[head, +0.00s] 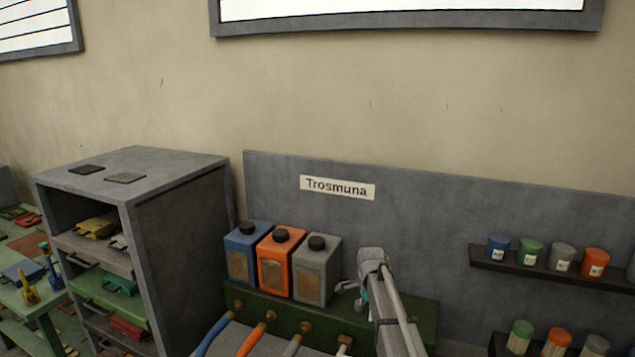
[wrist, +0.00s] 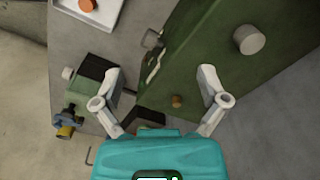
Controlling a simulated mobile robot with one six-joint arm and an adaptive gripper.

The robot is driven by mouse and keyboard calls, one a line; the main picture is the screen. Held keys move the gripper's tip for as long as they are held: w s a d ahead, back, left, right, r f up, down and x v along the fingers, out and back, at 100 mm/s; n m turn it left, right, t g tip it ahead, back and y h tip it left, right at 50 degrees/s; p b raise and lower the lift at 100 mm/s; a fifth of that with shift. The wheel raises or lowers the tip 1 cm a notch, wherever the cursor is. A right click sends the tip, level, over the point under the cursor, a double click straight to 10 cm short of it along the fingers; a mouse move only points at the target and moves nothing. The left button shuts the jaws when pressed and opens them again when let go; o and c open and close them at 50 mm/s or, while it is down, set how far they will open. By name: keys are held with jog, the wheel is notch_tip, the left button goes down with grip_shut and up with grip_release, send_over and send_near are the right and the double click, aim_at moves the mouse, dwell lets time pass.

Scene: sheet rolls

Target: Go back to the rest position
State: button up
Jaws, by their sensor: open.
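My gripper (wrist: 161,85) is open, with its two pale fingers spread wide in the wrist view. Nothing is held between the fingers. Its teal body fills the bottom middle of that view. In the head view my arm rises from the bottom, right of centre. My gripper (head: 350,289) shows there only in part, just right of the grey canister (head: 316,270) and in front of the grey back panel (head: 420,215). In the wrist view a green surface (wrist: 205,55) lies beyond the fingertips; I cannot tell how far away it is.
A blue canister (head: 241,252) and an orange canister (head: 279,264) stand beside the grey one on a green block (head: 400,307). A grey shelf unit (head: 185,255) stands left. A dark shelf (head: 560,271) with several small pots is right. The wrist view shows a pale tray (wrist: 112,20).

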jog(key=s+f+n+b, duration=0.3)
jog(key=s+n, duration=0.2)
jog(key=s, duration=0.4)
jog(key=s+d+f+n+b, duration=0.1)
jog(key=s+f+n+b, duration=0.2)
jog(key=s+n, duration=0.2)
jog(key=s+f+n+b, duration=0.4)
jog(key=s+n, duration=0.1)
jog(key=s, duration=0.7)
jog(key=shift+s+d+n, duration=0.2)
jog(key=shift+s+n, duration=0.1)
